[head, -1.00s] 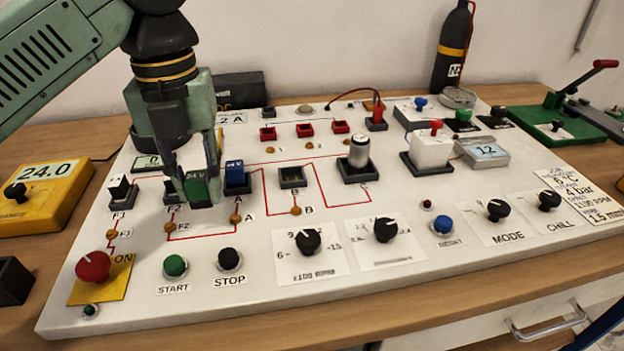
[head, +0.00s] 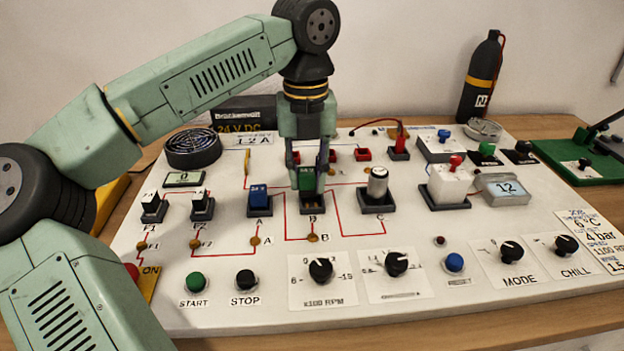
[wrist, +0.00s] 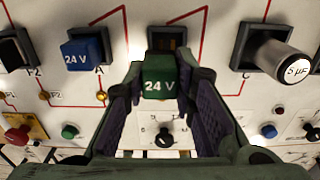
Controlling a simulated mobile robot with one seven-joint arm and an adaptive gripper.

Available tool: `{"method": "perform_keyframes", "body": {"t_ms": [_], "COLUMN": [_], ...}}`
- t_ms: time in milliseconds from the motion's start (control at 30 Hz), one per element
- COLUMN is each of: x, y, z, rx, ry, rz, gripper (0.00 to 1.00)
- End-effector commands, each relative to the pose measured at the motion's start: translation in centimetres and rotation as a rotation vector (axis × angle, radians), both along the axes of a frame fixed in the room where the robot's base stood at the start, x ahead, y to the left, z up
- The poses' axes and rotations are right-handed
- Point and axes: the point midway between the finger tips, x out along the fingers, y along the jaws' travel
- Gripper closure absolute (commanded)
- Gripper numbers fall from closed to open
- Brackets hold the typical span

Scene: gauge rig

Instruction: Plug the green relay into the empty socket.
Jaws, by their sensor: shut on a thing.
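The green relay (wrist: 159,82), marked 24 V, is held between the fingers of my gripper (wrist: 162,110) in the wrist view. In the head view the green relay (head: 306,180) is upright at or just above the empty socket (head: 313,206) at position B. My gripper (head: 311,160) is shut on it from above. In the wrist view the dark socket (wrist: 167,38) shows behind the relay, partly hidden by it. I cannot tell whether the relay's underside touches the socket.
A blue 24 V relay (head: 259,199) sits in socket A, close on the left. A silver capacitor (head: 377,184) stands in socket C on the right. Two fuse switches (head: 153,207) are further left. Red terminals stand behind. Knobs and buttons line the front of the panel.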

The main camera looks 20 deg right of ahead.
Motion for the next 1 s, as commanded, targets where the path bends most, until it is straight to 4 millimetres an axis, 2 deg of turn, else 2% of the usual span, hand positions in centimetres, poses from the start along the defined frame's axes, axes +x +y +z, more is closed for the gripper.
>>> {"method": "perform_keyframes", "body": {"t_ms": [167,433,767,800,1000], "x": [0.5,0.5,0.5,0.5,0.5], "y": [-1.2,-1.1,-1.1,-1.1,-1.1], "z": [0.0,-3.6,-4.1,-4.1,-4.0], "rx": [0.0,-0.002,0.0,0.0,0.0], "ry": [0.0,0.002,0.0,-0.001,0.0], "rz": [-0.001,0.0,0.0,0.0,0.0], "gripper": [1.0,1.0,1.0,0.74,0.61]}}
